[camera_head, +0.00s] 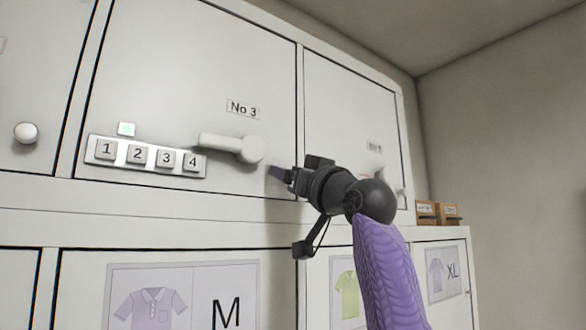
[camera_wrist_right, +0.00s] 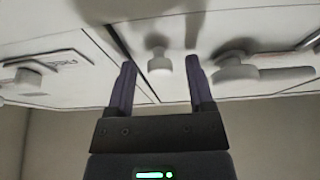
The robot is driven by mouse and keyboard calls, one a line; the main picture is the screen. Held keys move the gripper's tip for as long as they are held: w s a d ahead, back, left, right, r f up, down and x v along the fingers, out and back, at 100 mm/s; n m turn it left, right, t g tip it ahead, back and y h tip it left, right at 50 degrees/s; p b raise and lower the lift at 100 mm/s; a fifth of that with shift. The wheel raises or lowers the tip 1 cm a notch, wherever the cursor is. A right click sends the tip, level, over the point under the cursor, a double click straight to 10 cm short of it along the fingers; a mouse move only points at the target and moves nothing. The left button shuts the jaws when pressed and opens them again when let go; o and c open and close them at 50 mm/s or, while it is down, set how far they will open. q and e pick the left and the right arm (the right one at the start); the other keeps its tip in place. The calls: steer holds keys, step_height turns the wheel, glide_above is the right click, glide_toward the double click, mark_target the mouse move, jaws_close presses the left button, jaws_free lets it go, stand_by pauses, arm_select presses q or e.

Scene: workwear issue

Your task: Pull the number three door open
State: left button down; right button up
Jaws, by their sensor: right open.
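The number three door (camera_head: 190,60) is a white upper locker door with a "No 3" label (camera_head: 242,108). It looks shut. Its pale lever handle (camera_head: 232,147) has a round hub at the right and a bar reaching left, about level. My right gripper (camera_head: 280,174) is open, just below and right of the hub, apart from it. In the right wrist view my gripper's fingers (camera_wrist_right: 160,66) are spread and empty. A lever handle (camera_wrist_right: 236,68) shows right of them. A pale knob (camera_wrist_right: 159,68) shows behind the gap; I cannot tell its door. My left gripper is out of view.
A keypad (camera_head: 146,157) with buttons 1 to 4 sits left of the handle, below a green-lit indicator (camera_head: 126,129). A round knob (camera_head: 26,132) is on the door at the left. Lower doors carry shirt pictures (camera_head: 183,300).

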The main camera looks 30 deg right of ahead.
steer(key=shift+w+f, duration=0.1)
steer(key=shift+w, duration=0.15)
steer(key=c, duration=0.4)
steer(key=shift+s, duration=0.1)
jaws_close()
stand_by(0.5)
